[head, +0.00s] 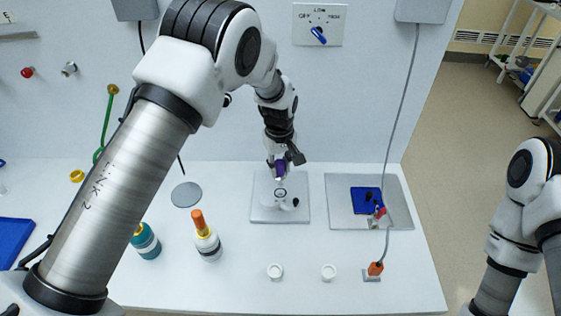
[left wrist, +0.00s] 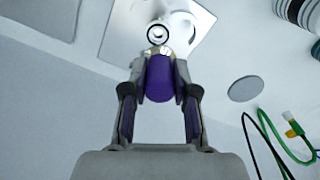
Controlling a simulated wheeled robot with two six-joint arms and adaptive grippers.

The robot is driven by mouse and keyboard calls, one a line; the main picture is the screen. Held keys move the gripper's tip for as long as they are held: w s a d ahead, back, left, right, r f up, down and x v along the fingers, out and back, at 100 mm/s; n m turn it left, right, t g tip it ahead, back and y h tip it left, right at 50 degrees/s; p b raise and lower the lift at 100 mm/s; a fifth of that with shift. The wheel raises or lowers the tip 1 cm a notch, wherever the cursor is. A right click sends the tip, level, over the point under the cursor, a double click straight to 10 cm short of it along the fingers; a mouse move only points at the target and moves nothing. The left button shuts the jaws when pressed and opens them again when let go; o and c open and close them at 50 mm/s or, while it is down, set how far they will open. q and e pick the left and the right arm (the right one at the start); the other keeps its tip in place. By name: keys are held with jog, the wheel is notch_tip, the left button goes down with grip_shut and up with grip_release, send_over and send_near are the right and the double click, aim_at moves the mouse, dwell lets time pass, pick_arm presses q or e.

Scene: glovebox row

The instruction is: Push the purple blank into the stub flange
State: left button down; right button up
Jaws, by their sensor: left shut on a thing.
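My left gripper (head: 285,162) is shut on the purple blank (head: 281,169), seen also in the left wrist view (left wrist: 160,80) between the two fingers (left wrist: 160,88). The stub flange (head: 281,194) is a white fitting with a dark-rimmed ring on a light grey plate (head: 262,212). In the left wrist view the flange ring (left wrist: 157,34) lies just beyond the blank's far end. The blank is above the flange in the head view; whether its tip touches the ring I cannot tell. My right arm is at the right edge of the head view; its gripper is out of view.
A grey tray (head: 342,217) with a blue pad (head: 366,200) lies right of the plate. An orange-capped bottle (head: 206,238) and a teal bottle (head: 146,243) stand at left.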

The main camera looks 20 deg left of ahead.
aim_at(280, 178)
pick_arm(q)
jog(key=shift+w+f, duration=0.15)
jog(key=shift+f, duration=0.05)
notch_tip(280, 178, down, 4)
jog(key=b, duration=0.2)
jog(key=shift+f+b, duration=0.25)
jog(key=shift+b, duration=0.1)
jog(key=shift+f, duration=0.35)
jog(key=shift+w+f, duration=0.2)
jog(key=shift+f, duration=0.15)
jog(key=shift+s+r, duration=0.1)
dwell(0.5)
jog(key=shift+f+b, duration=0.8)
jog(key=shift+f, duration=0.4)
